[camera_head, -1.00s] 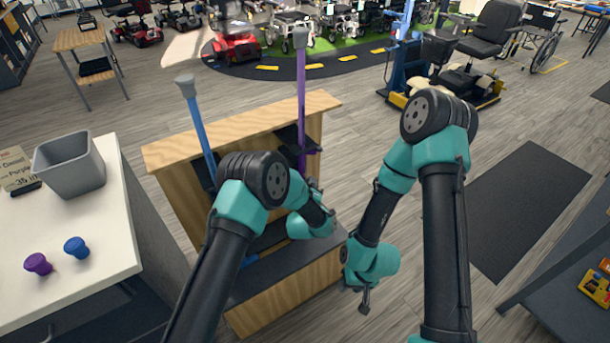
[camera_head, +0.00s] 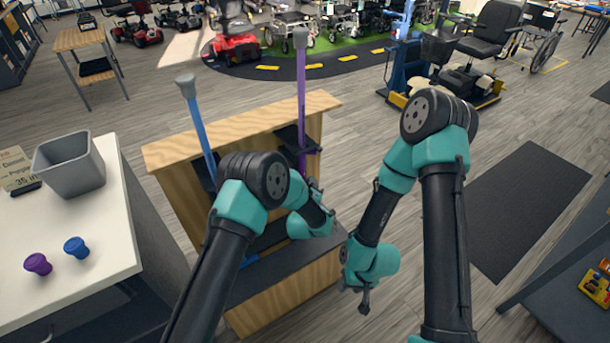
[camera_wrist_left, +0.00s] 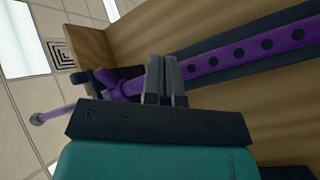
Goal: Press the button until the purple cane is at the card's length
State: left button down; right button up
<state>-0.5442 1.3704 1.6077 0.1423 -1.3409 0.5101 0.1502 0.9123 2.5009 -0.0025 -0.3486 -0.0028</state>
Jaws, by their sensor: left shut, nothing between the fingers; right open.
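The purple cane (camera_head: 301,90) stands upright at the right of a wooden stand (camera_head: 235,130), its grey end on top. The left wrist view shows its purple tube (camera_wrist_left: 245,55) slanting across, with a row of dark holes. My left gripper (camera_head: 314,184) is at the cane's lower part, partly hidden by its own arm. Its fingers (camera_wrist_left: 166,72) are shut and empty, against or just beside the tube; I cannot tell which. I cannot make out the button. The card (camera_head: 14,168) lies at the left, its print mentioning purple and inches. My right gripper (camera_head: 366,300) is open, low and right of the stand.
A blue cane (camera_head: 200,125) stands at the stand's left. Open floor and a dark mat (camera_head: 530,205) lie to the right.

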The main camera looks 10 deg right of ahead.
pick_arm(q)
jog(key=shift+w, duration=0.1)
jog(key=shift+w+a, duration=0.15)
jog(key=shift+w, duration=0.15)
jog(key=shift+w+a+r, duration=0.1)
jog(key=shift+w+a, duration=0.15)
jog(key=shift+w, duration=0.45)
dwell(1.4)
jog(key=shift+s+d, duration=0.2)
jog(key=shift+s, duration=0.3)
jog(key=shift+s+d, duration=0.15)
jog(key=shift+s, duration=0.35)
jog(key=shift+s+d, duration=0.3)
jog(key=shift+s, duration=0.5)
jog(key=shift+s+d, duration=0.35)
jog(key=shift+s, duration=0.4)
jog(key=shift+s+d, duration=0.3)
jog(key=shift+s, duration=0.5)
jog(key=shift+a, duration=0.1)
